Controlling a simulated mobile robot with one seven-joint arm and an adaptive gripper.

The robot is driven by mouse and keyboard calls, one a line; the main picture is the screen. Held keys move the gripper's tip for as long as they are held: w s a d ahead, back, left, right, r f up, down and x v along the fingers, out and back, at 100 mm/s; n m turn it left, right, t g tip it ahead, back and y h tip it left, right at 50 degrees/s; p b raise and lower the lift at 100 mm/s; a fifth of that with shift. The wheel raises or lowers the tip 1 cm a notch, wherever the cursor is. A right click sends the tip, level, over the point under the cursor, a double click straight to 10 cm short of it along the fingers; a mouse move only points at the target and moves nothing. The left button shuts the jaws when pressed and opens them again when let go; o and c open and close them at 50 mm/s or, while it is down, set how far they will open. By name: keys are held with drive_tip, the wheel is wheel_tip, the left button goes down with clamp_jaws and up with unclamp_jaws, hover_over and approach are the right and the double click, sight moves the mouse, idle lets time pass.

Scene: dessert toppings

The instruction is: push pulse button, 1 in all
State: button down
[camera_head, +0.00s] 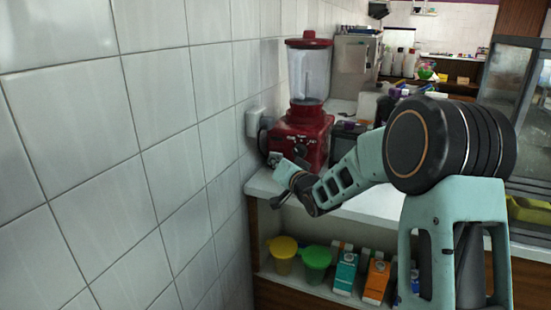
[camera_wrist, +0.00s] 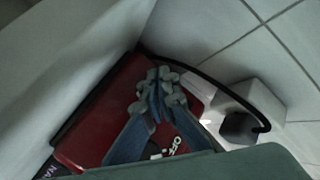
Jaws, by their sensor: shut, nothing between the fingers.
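The red blender (camera_head: 303,132) with a clear jar and red lid stands on the white counter by the tiled wall. Its front panel has knobs and buttons. In the wrist view its red base (camera_wrist: 97,120) carries white "OFF" lettering beside my fingers. My gripper (camera_head: 277,162) is in front of the lower left of the blender base. In the wrist view my gripper (camera_wrist: 158,80) has its fingertips together, with nothing visible between them, over the red base. The pulse button cannot be picked out, and my fingers cover part of the panel. I cannot tell whether they touch it.
A white wall outlet (camera_head: 255,122) with a black plug and cable is left of the blender; it also shows in the wrist view (camera_wrist: 240,115). Cups (camera_head: 284,252) and cartons (camera_head: 345,270) stand on the shelf below. A metal machine (camera_head: 352,65) is behind.

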drive_tip(key=shift+w+d, duration=0.1)
drive_tip(key=shift+w, duration=0.15)
drive_tip(key=shift+s, duration=0.15)
idle(0.4)
drive_tip(key=shift+s+a+b, duration=0.25)
drive_tip(key=shift+s+b, duration=0.15)
drive_tip(key=shift+s, duration=0.3)
drive_tip(key=shift+s+a+b, duration=0.3)
drive_tip(key=shift+s, duration=0.5)
drive_tip(key=shift+s+a+b, duration=0.3)
drive_tip(key=shift+s+b, duration=0.05)
drive_tip(key=shift+s, duration=0.4)
drive_tip(key=shift+s+a+b, duration=0.3)
drive_tip(key=shift+s, duration=0.5)
